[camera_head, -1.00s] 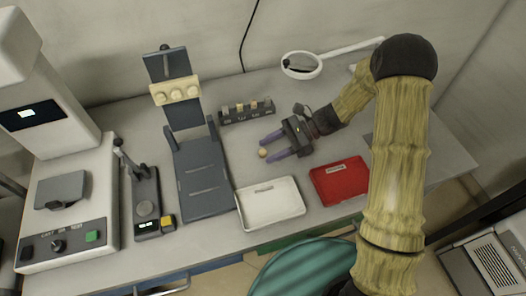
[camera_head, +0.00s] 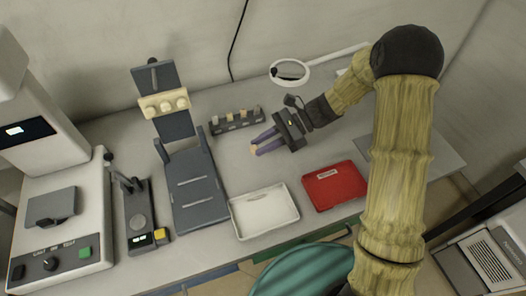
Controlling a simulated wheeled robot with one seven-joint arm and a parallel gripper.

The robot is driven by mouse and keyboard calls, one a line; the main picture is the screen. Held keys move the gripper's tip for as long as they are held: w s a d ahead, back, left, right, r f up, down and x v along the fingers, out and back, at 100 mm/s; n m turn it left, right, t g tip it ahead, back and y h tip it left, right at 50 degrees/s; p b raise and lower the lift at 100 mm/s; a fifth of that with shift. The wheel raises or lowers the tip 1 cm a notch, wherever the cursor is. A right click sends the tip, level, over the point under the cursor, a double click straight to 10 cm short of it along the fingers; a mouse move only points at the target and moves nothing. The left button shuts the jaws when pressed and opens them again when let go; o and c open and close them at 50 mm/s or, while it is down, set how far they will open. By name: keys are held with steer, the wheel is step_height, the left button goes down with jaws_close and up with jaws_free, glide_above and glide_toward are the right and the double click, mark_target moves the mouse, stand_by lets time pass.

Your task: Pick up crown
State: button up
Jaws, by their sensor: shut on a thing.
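The crown (camera_head: 253,149) is a small beige piece that shows as a pale spot at the tips of my gripper's fingers. My gripper (camera_head: 256,146) has two purple fingers pointing left, now close together and shut on the crown. It is over the grey table, behind the white tray and right of the dark backrest unit. The fingers hide most of the crown. I cannot tell whether it touches the table.
A dark rack (camera_head: 237,122) with several small pale pieces stands just behind my gripper. A white tray (camera_head: 263,234) and a red tray (camera_head: 335,204) lie in front. A ring magnifier (camera_head: 290,83) stands behind. Machines (camera_head: 62,205) fill the left side.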

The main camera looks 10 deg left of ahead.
step_height(320, 180, up, 4)
steer(key=shift+r, duration=0.1)
stand_by(0.7)
